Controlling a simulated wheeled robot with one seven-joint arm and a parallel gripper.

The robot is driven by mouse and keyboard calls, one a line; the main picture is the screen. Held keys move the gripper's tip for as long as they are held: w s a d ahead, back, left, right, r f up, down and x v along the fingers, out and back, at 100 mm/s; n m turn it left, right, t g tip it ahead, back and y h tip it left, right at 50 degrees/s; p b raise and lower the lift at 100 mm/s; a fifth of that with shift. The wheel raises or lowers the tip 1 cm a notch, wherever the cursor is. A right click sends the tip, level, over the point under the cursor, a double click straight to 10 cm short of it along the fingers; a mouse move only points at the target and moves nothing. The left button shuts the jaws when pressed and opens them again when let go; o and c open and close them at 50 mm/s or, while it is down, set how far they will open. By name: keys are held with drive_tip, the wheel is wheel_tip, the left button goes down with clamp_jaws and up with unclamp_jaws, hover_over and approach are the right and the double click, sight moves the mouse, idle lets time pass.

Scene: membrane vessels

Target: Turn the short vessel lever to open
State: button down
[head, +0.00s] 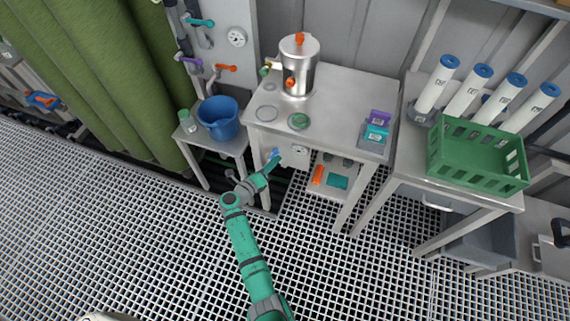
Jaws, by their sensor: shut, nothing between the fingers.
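The short silver vessel (300,68) stands upright on the back of the middle steel table. An orange knob (299,39) sits on its lid and another orange part (290,82) shows low on its front. A small valve fitting (265,70) sticks out at its left side. I cannot tell which of these is the lever, or its setting. My green arm reaches up from the bottom of the head view. My gripper (274,155) is in front of the table's left front edge, below and apart from the vessel. It is small here and looks shut and empty.
A blue bucket (218,118) stands on a small table at left. Wall pipes carry teal, purple and orange levers (226,68). Purple and teal boxes (377,130) sit at the middle table's right. A green crate (477,160) and white blue-capped tubes (437,85) stand further right. The grating floor in front is open.

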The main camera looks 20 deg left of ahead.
drive_tip(key=shift+a+r, duration=0.25)
drive_tip(key=shift+a, duration=0.25)
drive_tip(key=shift+a+r, duration=0.2)
drive_tip(key=shift+a, duration=0.25)
drive_tip(key=shift+a+r, duration=0.1)
drive_tip(key=shift+a, duration=0.25)
drive_tip(key=d, duration=0.4)
drive_tip(key=f+v, duration=0.2)
drive_tip(key=v, duration=0.7)
drive_tip(key=shift+s, duration=0.5)
